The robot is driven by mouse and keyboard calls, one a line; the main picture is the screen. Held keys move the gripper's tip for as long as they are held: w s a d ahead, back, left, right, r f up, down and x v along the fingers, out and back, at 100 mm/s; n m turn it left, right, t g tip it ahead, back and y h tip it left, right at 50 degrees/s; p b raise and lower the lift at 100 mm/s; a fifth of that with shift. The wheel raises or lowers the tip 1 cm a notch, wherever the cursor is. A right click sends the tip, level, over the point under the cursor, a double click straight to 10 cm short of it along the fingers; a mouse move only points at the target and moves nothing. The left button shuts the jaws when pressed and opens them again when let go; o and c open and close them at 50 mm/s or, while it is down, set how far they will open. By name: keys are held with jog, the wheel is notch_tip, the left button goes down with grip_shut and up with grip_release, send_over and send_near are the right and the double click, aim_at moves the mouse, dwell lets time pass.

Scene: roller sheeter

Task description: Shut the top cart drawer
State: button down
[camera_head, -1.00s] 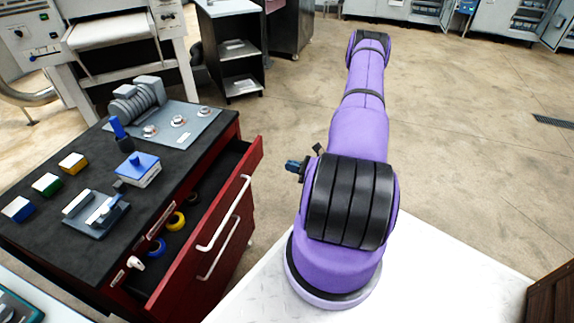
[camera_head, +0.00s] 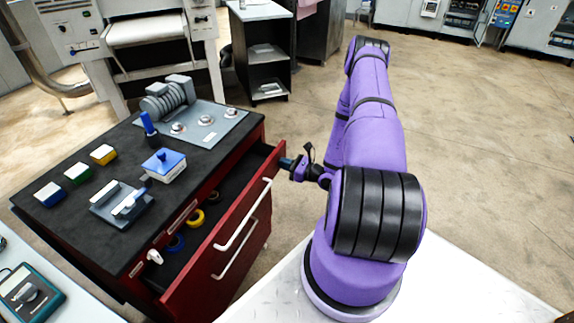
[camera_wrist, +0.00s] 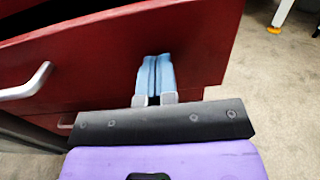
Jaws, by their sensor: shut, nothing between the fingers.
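The red cart (camera_head: 80,248) stands at the left with a dark worktop. Its top drawer (camera_head: 195,290) is pulled out, with its red front and a pale bar handle (camera_head: 243,213) facing my arm. Several tape rolls lie inside the drawer. My gripper (camera_head: 288,163) is shut and empty at the far end of the drawer front. In the wrist view my gripper (camera_wrist: 154,62) has its blue fingers together, pointing at the red drawer front (camera_wrist: 110,65), right of the handle (camera_wrist: 25,85). I cannot tell whether the fingertips touch the front.
On the worktop are a blue-topped box (camera_head: 164,166), a grey device (camera_head: 122,203), small coloured blocks (camera_head: 78,173) and a plate with knobs (camera_head: 205,120). A teal meter (camera_head: 28,293) lies at the lower left. Open floor (camera_head: 480,140) lies at the right.

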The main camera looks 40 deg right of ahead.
aim_at(264, 156)
jog(key=x, duration=0.7)
jog(key=shift+w+a, duration=0.1)
jog(key=shift+w, duration=0.3)
jog(key=shift+w+a, duration=0.15)
jog(key=shift+w, duration=0.15)
jog(key=shift+r, duration=0.1)
